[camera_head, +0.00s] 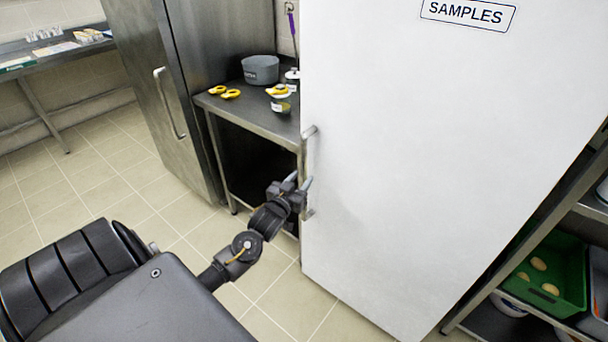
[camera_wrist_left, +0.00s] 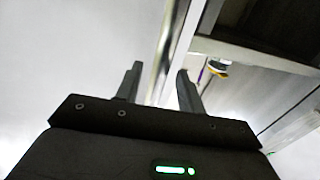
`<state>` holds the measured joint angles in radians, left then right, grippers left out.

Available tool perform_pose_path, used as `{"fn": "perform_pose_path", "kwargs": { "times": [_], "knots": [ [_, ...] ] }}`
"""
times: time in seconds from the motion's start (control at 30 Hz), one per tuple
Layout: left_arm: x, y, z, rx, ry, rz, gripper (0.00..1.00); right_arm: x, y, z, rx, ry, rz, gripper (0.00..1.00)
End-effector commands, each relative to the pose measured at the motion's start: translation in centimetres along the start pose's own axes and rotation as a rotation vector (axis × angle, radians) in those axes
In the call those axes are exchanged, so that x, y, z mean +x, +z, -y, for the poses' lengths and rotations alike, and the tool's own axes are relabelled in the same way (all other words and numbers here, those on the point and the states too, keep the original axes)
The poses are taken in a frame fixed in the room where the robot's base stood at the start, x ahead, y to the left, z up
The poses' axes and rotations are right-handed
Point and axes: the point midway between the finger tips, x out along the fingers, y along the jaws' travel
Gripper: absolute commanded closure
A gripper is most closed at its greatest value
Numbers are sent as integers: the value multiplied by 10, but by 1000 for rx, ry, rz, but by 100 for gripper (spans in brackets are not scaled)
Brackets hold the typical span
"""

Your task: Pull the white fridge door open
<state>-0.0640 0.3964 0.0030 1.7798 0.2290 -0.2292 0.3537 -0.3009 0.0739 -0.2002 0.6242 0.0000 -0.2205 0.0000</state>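The white fridge door (camera_head: 430,160) fills the right half of the head view, bears a "SAMPLES" label and looks shut. Its upright metal handle (camera_head: 304,150) runs along the door's left edge. My left gripper (camera_head: 300,182) is at the lower half of this handle. In the left wrist view, the two fingers of my left gripper (camera_wrist_left: 160,88) are spread apart. The handle (camera_wrist_left: 164,50) shows between and beyond them, with a visible gap on each side. Whether the fingertips reach around the bar is hard to tell. My right gripper is out of view.
A steel table (camera_head: 270,120) with a grey pot (camera_head: 261,69) and yellow items stands left of the fridge. A dark steel cabinet (camera_head: 150,90) is farther left. A green crate (camera_head: 545,275) sits on a shelf at right. Tiled floor (camera_head: 110,175) at left is clear.

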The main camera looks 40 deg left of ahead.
Motion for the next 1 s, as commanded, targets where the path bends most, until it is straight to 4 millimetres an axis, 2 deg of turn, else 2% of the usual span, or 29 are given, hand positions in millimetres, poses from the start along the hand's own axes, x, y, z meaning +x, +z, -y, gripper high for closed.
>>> {"fn": "perform_pose_path", "kwargs": {
  "times": [0.1, 0.2, 0.57, 0.87, 1.0],
  "knots": [
    [16, 0, 0, 1, 0, 0, 61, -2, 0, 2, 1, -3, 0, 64],
    [23, 0, 0, 1, 0, 1, 61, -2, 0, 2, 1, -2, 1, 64],
    [27, 0, 0, 1, 1, 0, 61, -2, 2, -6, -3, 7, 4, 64],
    [27, 0, 0, 1, 0, 0, 100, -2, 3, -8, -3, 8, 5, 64],
    [27, 0, 0, 1, 0, 1, 100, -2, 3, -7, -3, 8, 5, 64]
  ]
}}
